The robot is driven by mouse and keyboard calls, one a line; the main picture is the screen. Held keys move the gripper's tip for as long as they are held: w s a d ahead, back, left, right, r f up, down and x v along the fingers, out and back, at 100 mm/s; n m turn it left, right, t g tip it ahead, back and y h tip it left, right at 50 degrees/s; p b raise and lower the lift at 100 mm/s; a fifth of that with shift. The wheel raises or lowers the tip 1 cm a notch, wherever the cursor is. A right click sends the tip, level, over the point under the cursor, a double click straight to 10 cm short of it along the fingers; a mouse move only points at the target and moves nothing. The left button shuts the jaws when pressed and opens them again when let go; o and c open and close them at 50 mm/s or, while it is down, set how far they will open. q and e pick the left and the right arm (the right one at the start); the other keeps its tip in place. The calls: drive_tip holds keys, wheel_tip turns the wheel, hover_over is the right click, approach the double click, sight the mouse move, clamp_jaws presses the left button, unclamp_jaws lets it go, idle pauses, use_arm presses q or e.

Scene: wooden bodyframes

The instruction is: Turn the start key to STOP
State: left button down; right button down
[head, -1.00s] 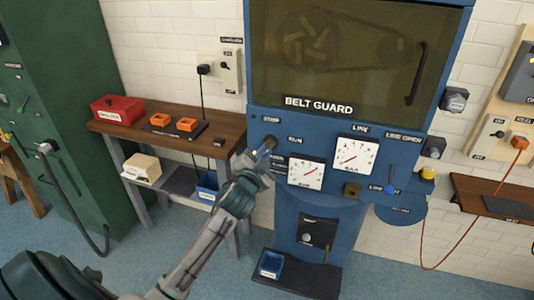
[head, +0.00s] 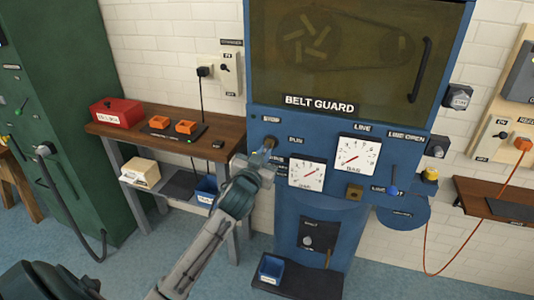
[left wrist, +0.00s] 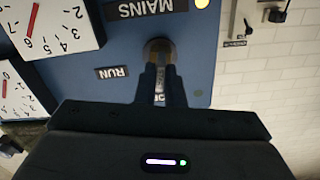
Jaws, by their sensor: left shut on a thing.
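The start key (left wrist: 159,53) sits in a round switch on the blue machine panel, where it also shows in the head view (head: 270,142). My left gripper (left wrist: 160,85) is shut on the key, its fingers pointing straight at the panel; in the head view it is at the panel's left side (head: 262,157). The RUN label (left wrist: 112,72) is beside the switch and shows right of it in the head view. A label that seems to read STOP (head: 271,119) is above the switch. The key's exact angle is mostly hidden by the fingers. My right gripper is out of view.
Two dials (head: 357,155) are right of the key, and a MAINS label (left wrist: 144,5) and lit yellow lamp (left wrist: 202,3) are near the switch. The belt guard (head: 350,60) is above. A wooden bench (head: 160,137) with a red box (head: 117,112) stands left.

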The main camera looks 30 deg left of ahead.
use_arm(q)
drive_tip(key=n+b, duration=0.1)
drive_tip(key=n, duration=0.2)
drive_tip(key=shift+f, duration=0.1)
drive_tip(key=c, duration=1.5)
unclamp_jaws()
drive_tip(key=shift+o, duration=0.2)
drive_tip(key=shift+s, duration=0.1)
